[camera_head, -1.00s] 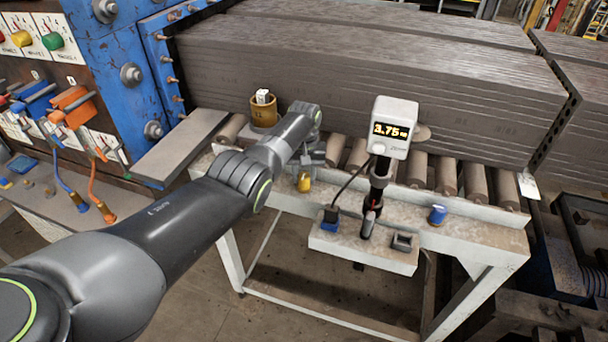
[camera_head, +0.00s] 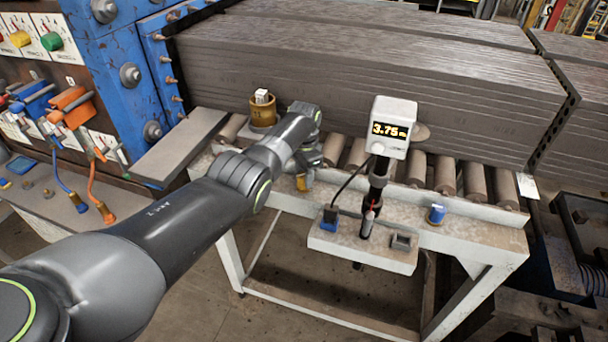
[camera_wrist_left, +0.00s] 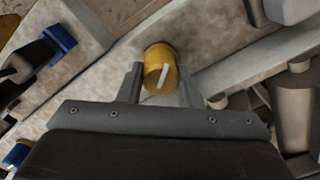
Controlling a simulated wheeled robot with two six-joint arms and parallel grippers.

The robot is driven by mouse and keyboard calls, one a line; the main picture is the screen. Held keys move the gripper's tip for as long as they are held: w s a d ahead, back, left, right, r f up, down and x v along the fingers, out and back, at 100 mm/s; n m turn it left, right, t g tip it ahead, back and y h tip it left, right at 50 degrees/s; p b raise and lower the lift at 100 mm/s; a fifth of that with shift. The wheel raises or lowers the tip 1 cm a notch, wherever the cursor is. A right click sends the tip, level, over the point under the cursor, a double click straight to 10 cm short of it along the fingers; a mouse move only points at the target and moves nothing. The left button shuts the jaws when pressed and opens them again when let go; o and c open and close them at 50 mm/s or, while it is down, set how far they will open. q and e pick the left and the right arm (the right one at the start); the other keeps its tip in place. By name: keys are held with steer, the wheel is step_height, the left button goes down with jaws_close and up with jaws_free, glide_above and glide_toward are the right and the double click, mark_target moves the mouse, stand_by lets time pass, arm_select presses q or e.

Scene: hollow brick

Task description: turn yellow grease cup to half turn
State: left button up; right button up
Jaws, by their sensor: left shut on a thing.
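The yellow grease cup (camera_wrist_left: 159,72) stands on the front rail of the roller table and has a white line across its cap. In the left wrist view this line is tilted a little from the vertical of the picture. My left gripper (camera_wrist_left: 160,88) is shut on the cup, one finger on each side. In the head view the yellow cup (camera_head: 301,183) is mostly hidden behind my left gripper (camera_head: 304,172). My right gripper does not show.
A blue cup (camera_head: 437,214) stands on the rail to the right. A display reading 3.75 (camera_head: 391,128) is on a post. A brown pot (camera_head: 263,112) is behind my arm. Stacked grey slabs (camera_head: 370,80) stand behind the rollers.

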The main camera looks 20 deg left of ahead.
arm_select(q)
steer(key=m, duration=0.4)
steer(key=shift+r, duration=0.15)
steer(key=shift+m, duration=1.8)
steer(key=o, duration=1)
steer(key=shift+r, duration=0.55)
step_height(320, 180, up, 16)
steer(key=b, duration=0.2)
steer(key=shift+r+b, duration=0.1)
steer(key=shift+b, duration=0.2)
